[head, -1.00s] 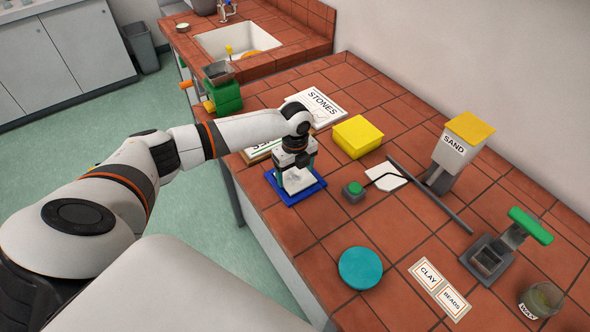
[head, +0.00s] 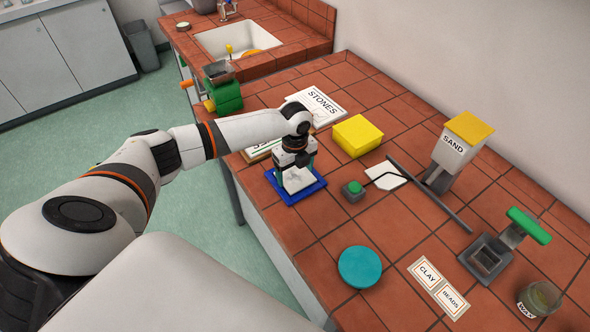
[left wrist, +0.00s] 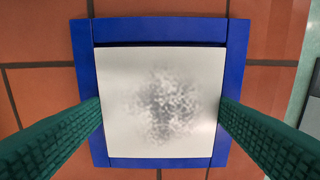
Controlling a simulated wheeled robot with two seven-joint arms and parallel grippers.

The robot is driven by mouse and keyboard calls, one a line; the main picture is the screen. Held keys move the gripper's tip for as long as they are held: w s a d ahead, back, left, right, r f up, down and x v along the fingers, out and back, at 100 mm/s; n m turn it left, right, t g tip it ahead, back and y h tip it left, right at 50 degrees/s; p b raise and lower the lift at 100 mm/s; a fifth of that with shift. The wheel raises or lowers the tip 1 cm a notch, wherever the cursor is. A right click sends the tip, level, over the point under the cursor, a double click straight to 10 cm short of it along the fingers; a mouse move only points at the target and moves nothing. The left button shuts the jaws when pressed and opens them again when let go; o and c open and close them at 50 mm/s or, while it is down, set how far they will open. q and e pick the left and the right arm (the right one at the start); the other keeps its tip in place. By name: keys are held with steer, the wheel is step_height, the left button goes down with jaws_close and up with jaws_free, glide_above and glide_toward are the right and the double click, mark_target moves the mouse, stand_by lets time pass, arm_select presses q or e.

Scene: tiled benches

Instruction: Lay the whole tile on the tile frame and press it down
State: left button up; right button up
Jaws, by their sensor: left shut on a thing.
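The tile (left wrist: 160,105) is a pale square with a mottled grey patch in its middle. In the left wrist view it sits within the outline of the blue tile frame (left wrist: 238,60), with a narrow dark gap along the frame's upper bar. The frame also shows on the bench in the head view (head: 290,201). My left gripper (head: 297,181) is shut on the tile, directly above the frame. Its green fingers meet the tile's left and right edges in the left wrist view (left wrist: 160,103). I cannot tell whether the tile touches the frame. My right gripper is not in view.
A green button block (head: 353,191) and a yellow box (head: 357,136) stand right of the frame. A STONES sheet (head: 319,103) lies behind. A teal disc (head: 360,267) lies nearer. The bench's front edge is close to the frame. Bare tiles lie between frame and disc.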

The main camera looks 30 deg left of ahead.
arm_select(q)
steer(key=o, duration=1)
steer(key=shift+c, duration=0.2)
step_height(320, 180, up, 12)
steer(key=b, duration=0.2)
